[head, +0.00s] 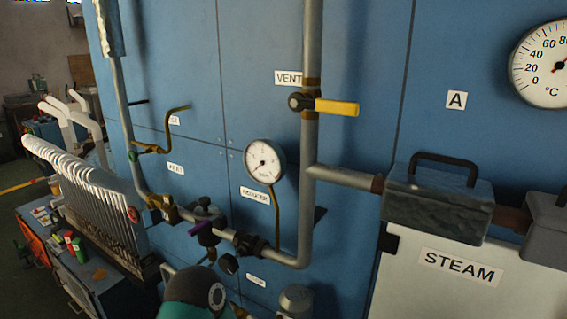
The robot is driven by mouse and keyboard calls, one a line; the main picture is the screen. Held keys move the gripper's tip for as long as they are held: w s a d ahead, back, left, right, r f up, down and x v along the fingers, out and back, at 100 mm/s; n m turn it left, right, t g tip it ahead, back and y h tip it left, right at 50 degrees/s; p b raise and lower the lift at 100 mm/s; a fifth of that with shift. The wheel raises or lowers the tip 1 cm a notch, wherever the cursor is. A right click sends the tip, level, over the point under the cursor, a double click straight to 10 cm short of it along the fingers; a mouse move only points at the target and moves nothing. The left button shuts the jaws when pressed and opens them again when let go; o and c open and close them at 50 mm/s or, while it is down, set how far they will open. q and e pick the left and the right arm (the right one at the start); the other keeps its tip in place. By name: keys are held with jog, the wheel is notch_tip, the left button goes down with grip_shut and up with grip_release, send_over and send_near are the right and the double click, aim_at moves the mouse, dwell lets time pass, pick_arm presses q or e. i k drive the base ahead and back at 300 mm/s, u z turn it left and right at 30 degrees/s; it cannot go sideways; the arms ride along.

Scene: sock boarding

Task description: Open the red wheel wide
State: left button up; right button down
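I see no clear red wheel in the head view. A small red round spot (133,214) shows at the near end of the white rack, too small to tell what it is. The pipe (304,220) rises past a yellow lever (336,107) beside the VENT label (288,78). Neither of my grippers is in view.
A pressure gauge (264,162) and a temperature dial (541,64) are on the blue wall (260,40). A grey box with a handle (437,199) sits above the STEAM panel (400,290). A rounded teal and dark body (197,291) fills the bottom edge.

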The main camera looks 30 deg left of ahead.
aim_at(133, 214)
jog(key=z, duration=1.15)
jog(key=i, duration=0.15)
jog(key=u, duration=2.85)
jog(key=k, duration=0.9)
jog(key=u, duration=0.2)
jog(key=i, duration=0.9)
jog(key=u, duration=0.05)
